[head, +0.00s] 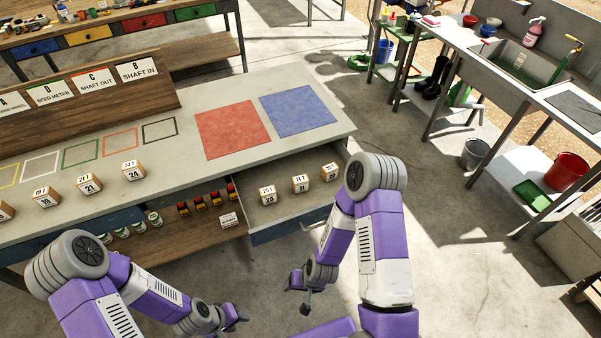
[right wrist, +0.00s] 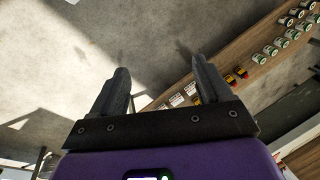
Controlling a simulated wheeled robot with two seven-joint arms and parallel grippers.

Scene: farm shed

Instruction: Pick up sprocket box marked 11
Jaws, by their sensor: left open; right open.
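Several small wooden boxes with white number labels are in view. Three stand in the open drawer (head: 262,236) under the bench. The middle one looks marked 11 (head: 300,184). The box to its left (head: 267,195) seems to read 25 or 28, and the label of the right one (head: 330,172) is too small to read surely. My left gripper (head: 238,317) is open and empty, low in front of the bench. My right gripper (head: 298,297) is open and empty, in front of the drawer and apart from it; its spread fingers show in the right wrist view (right wrist: 162,85) over floor.
More numbered boxes, such as 21 (head: 89,184) and 24 (head: 133,170), stand on the bench. Red (head: 232,129) and blue (head: 298,111) mats lie behind the drawer. A lower shelf (head: 165,241) holds small jars and red-yellow items.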

